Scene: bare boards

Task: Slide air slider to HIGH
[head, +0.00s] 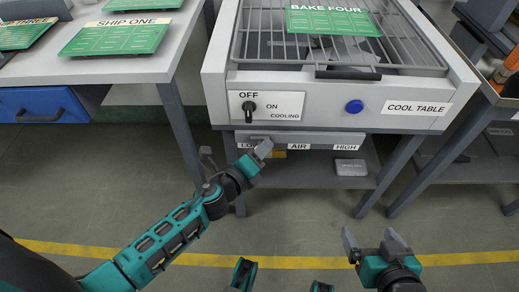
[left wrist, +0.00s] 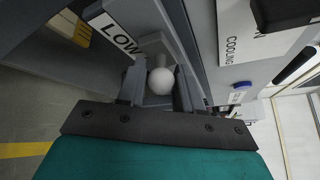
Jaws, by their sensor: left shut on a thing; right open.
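The air slider's panel (head: 322,139) hangs under the front of the cool table and reads LOW, AIR and HIGH from left to right. My left gripper (head: 262,148) is at the LOW end, partly covering that label. In the left wrist view, my left gripper (left wrist: 160,90) is shut on the slider's round white knob (left wrist: 160,82), beside the LOW label (left wrist: 119,38). The knob is hidden behind the fingers in the head view. The HIGH label (head: 345,147) is uncovered at the right end. My right gripper (head: 372,245) is open and empty above the floor.
Above the slider are an OFF/ON cooling switch (head: 249,109) and a blue button (head: 354,106). A rack with a green BAKE FOUR board (head: 333,22) tops the table. A grey box (head: 350,167) sits on the lower shelf. Space before the panel's right half looks clear.

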